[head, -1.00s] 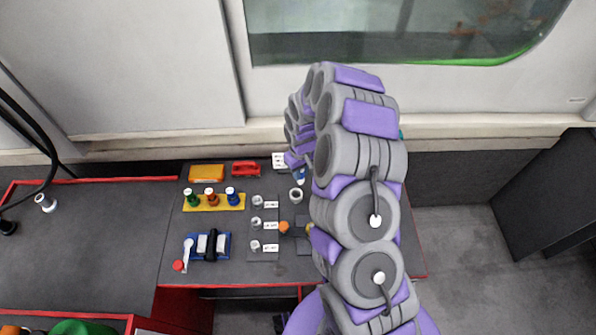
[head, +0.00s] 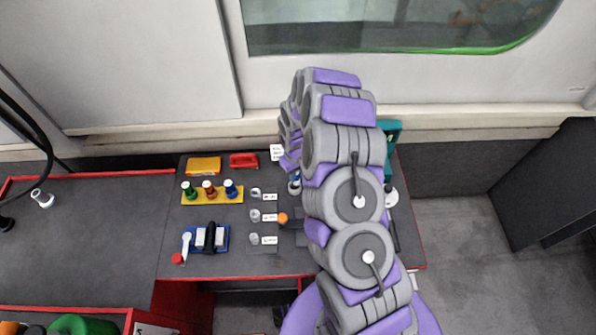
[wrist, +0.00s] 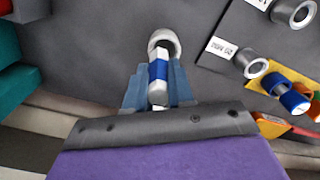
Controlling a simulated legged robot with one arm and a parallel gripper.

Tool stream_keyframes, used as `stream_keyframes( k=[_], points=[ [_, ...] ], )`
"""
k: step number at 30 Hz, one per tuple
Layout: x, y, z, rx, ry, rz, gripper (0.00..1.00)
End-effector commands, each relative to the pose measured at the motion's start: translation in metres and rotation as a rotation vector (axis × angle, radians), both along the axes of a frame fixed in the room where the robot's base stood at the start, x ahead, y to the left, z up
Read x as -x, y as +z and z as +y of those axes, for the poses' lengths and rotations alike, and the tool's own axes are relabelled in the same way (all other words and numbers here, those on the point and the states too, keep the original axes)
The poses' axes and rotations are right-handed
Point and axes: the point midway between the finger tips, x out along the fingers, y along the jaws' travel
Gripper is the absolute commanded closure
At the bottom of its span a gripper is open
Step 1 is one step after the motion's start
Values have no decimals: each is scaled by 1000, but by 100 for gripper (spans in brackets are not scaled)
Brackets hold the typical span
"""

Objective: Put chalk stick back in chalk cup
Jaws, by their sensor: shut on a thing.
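The chalk stick (wrist: 158,92), white with a blue band, is held between the blue-grey fingers of my gripper (wrist: 158,82). Its far end overlaps the mouth of the round pale chalk cup (wrist: 173,40) in the wrist view. I cannot tell how far the tip is inside the cup or whether it touches the rim. In the head view my gripper (head: 293,176) is at the left side of my arm, directly over the cup (head: 295,188), which is mostly covered.
Labelled grey metal cylinders (head: 254,216) stand left of the cup, with an orange ball (head: 282,218) nearby. A yellow rack (head: 212,192) of coloured pegs and a blue tray (head: 206,240) are farther left. A teal object (head: 392,133) stands right of my arm. The wall is close behind.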

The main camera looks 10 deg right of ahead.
Motion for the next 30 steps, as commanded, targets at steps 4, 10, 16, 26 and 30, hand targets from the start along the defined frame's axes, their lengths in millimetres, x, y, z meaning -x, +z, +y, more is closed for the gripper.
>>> stream_keyframes(
  k=[4, 10, 16, 26, 30],
  points=[
    [0, 0, 1, 1, 2, 0, 100],
    [0, 0, -5, -6, 0, 0, 100],
    [0, 0, -9, -9, 0, 0, 100],
    [1, 0, -10, -9, -2, 0, 100],
    [1, 0, -14, -12, -3, -1, 100]
  ],
)
